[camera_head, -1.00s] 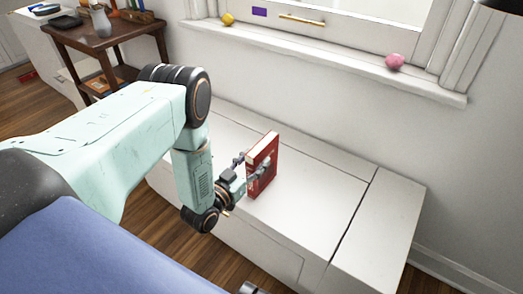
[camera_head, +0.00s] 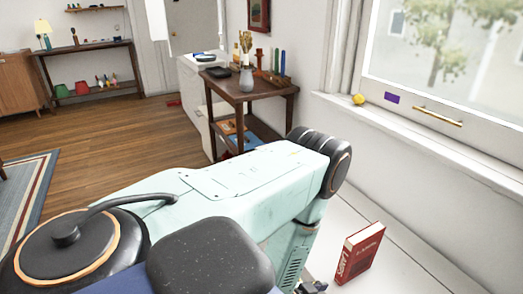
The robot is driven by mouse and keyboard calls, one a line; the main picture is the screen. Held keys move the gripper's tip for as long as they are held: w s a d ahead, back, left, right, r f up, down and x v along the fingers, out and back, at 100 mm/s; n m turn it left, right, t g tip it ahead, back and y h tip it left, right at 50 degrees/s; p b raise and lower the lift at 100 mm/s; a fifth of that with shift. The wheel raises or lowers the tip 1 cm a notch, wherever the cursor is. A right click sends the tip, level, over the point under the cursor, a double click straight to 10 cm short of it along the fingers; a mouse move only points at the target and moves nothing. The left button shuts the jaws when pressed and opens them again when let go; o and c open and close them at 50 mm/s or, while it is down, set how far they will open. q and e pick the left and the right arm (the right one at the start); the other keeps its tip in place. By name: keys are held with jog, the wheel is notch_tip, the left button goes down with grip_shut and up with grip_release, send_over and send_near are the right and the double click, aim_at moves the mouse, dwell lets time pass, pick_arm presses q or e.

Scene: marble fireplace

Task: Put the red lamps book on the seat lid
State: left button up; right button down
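The red book (camera_head: 360,252) with LAMPS on its spine stands upright on the white seat lid (camera_head: 393,262) at the lower right. Its front cover and spine are clear of any finger. My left arm comes in from the left. Its gripper (camera_head: 313,287) shows only in part at the bottom edge, just left of the book and apart from it in the picture. Its finger opening is cut off by the frame. My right gripper is not in view.
A window sill with a yellow ball (camera_head: 358,99) runs above the seat. A dark wooden side table (camera_head: 245,95) with a vase stands beyond my arm. A striped rug (camera_head: 32,190) lies on open wooden floor at left.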

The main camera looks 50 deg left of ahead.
pick_arm(q)
jog(key=s+d+n+g+y, duration=0.1)
jog(key=s+g, duration=1)
jog(key=s, duration=1.2)
jog(key=shift+s+d+r+y, duration=0.3)
jog(key=shift+d+r, duration=0.1)
jog(key=shift+d, duration=0.25)
